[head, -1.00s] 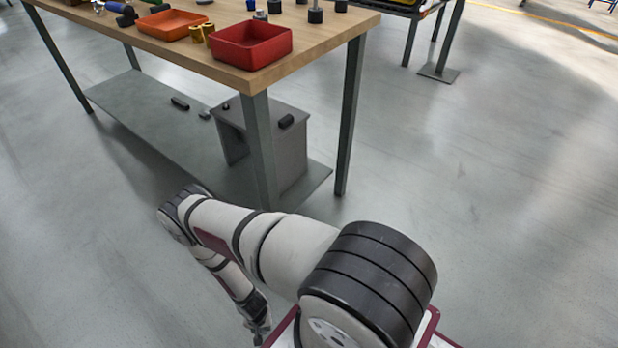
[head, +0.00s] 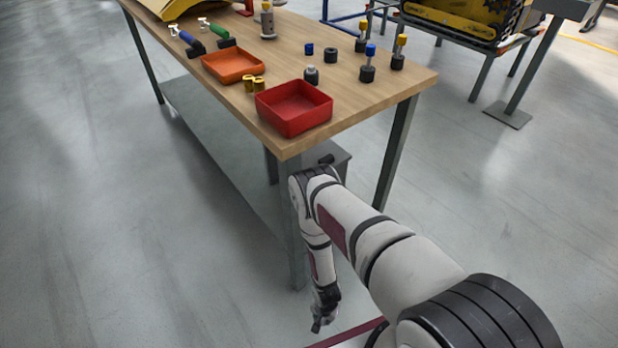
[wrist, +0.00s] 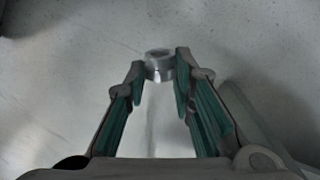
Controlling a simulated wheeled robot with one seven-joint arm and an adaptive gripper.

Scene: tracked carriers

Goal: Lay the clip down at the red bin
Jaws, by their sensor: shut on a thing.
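My gripper (head: 318,325) hangs low beside the table, below the tabletop and in front of a table leg. In the wrist view my gripper (wrist: 160,72) is shut on a small grey metallic, ring-like piece, the clip (wrist: 159,57), held between the fingertips. Bare floor shows beyond it. The clip cannot be made out in the head view.
On the wooden table (head: 390,90) are an orange tray (head: 232,76), brass cylinders (head: 253,84) by it, a dark grey cylinder (head: 311,75) behind the red bin, and several black pieces with blue or yellow tops. Bare tabletop lies right of the red bin.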

